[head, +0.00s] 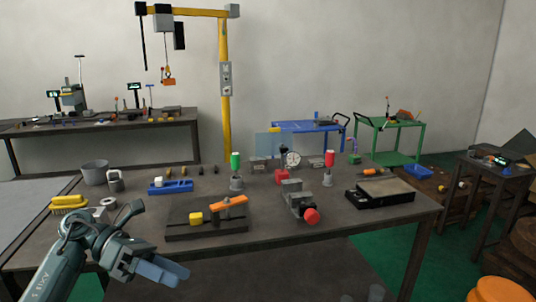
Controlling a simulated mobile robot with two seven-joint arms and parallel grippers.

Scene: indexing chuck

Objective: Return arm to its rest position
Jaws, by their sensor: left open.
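My left arm comes in from the lower left, and its left gripper (164,270) is in front of the workbench's (150,245) near edge, low in the picture. Its blue-grey fingers point to the right and are open, with nothing seen between them. It touches nothing that I can make out. On the bench, a grey device with a red knob (311,216) stands right of the middle. My right gripper is not in view.
A yellow brush (69,202), a grey bucket (95,173) and a blue tray (171,187) are on the bench's left side. Green-topped (235,162) and red-topped (329,158) posts stand farther back.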

